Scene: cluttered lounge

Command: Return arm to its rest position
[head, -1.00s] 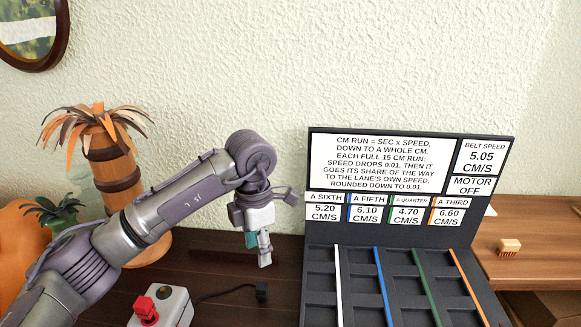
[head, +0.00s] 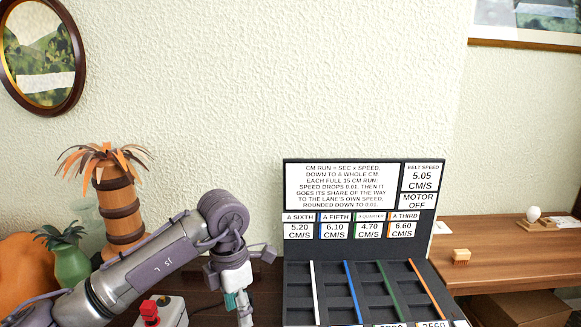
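My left arm comes in from the lower left and bends down at its wrist. My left gripper (head: 239,305) hangs pointing down at the bottom of the head view, just left of the black lane board (head: 291,272). Its fingers are seen from the side and partly cut by the lower edge, so I cannot tell their opening. No object shows in it. My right arm and gripper are not in view.
A grey box with a red switch (head: 150,310) stands beneath my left arm. A green vase (head: 72,265) and a palm-shaped ornament (head: 121,215) stand behind it.

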